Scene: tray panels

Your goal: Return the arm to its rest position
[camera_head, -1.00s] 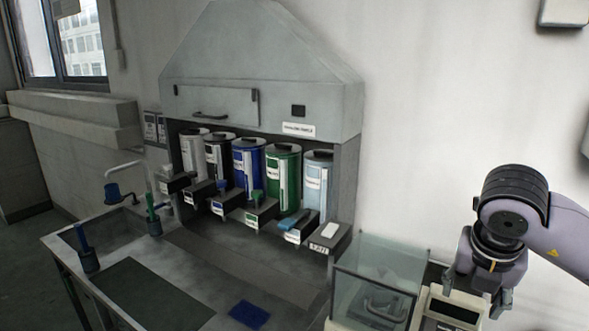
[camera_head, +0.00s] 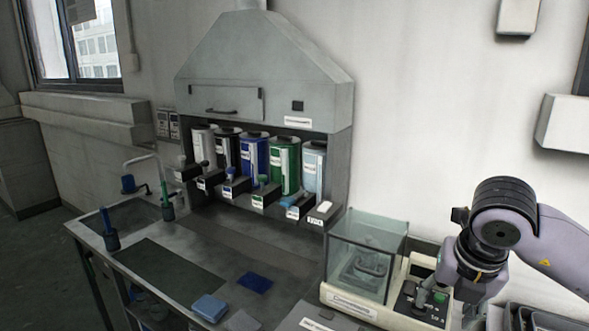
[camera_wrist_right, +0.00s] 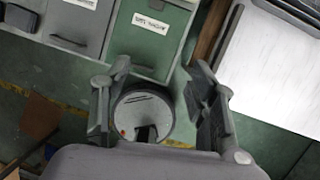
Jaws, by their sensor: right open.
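My right arm (camera_head: 508,215) comes in from the right in the head view, bent at a dark joint. My right gripper (camera_head: 432,296) hangs low at the right, over or in front of the glass-boxed balance; which one I cannot tell. In the right wrist view the right gripper (camera_wrist_right: 160,100) has its two fingers apart with nothing between them. Beyond them, a round grey bin (camera_wrist_right: 143,115) stands on the green floor. My left gripper is in neither view.
A balance with a glass case (camera_head: 366,262) stands at the bench's right. Several coloured canisters (camera_head: 254,158) stand under the grey hood (camera_head: 262,70). A blue pad (camera_head: 254,282) and a blue block (camera_head: 209,307) lie on the bench. Green drawers (camera_wrist_right: 150,38) show in the wrist view.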

